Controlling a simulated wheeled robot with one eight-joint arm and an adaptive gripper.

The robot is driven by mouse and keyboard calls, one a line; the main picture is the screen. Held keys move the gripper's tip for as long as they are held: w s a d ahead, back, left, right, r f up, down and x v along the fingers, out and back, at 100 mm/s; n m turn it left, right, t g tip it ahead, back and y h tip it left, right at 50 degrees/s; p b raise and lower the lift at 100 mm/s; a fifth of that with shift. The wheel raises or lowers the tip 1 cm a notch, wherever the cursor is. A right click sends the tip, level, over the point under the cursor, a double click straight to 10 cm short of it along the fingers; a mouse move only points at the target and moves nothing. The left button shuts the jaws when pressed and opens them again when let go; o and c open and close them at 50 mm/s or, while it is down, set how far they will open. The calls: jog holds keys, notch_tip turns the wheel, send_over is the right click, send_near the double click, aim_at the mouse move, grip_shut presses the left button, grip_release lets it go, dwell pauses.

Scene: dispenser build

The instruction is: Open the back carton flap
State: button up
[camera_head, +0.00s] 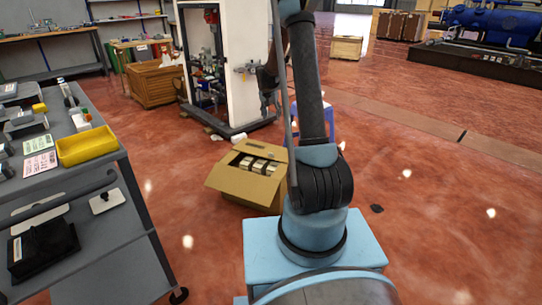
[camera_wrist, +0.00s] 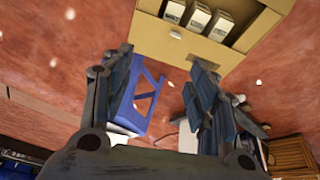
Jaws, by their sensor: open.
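The open carton (camera_head: 243,186) stands on the floor left of my arm in the head view, with several pale boxes (camera_head: 259,165) inside. Its back flap (camera_head: 262,150) shows as a tan strip behind them; its exact angle is hard to tell. In the wrist view the carton (camera_wrist: 262,31) is at the top, with a broad tan panel (camera_wrist: 180,45) on the side towards my gripper. My gripper (camera_wrist: 160,65) is open and empty, its fingers spread apart below the carton in that picture, with no clear contact. The arm partly hides the gripper in the head view.
A blue stool (camera_wrist: 143,100) stands behind the carton, seen between my fingers. A white cabinet frame (camera_head: 245,95) is behind the carton. A grey cart (camera_head: 100,155) with a yellow bin (camera_head: 88,147) stands at left.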

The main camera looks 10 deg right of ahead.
jog(key=w+a+f, duration=0.1)
jog(key=w+f, duration=0.6)
jog(key=f, duration=0.3)
jog(key=m, duration=0.1)
send_near(271, 157)
jog(key=shift+h, duration=0.3)
jog(key=x, duration=0.3)
jog(key=w+x, duration=0.1)
jog(key=x, duration=0.2)
jog(key=shift+w+d+f, duration=0.1)
jog(key=shift+w+f, duration=0.05)
jog(key=shift+w, duration=0.15)
grip_shut()
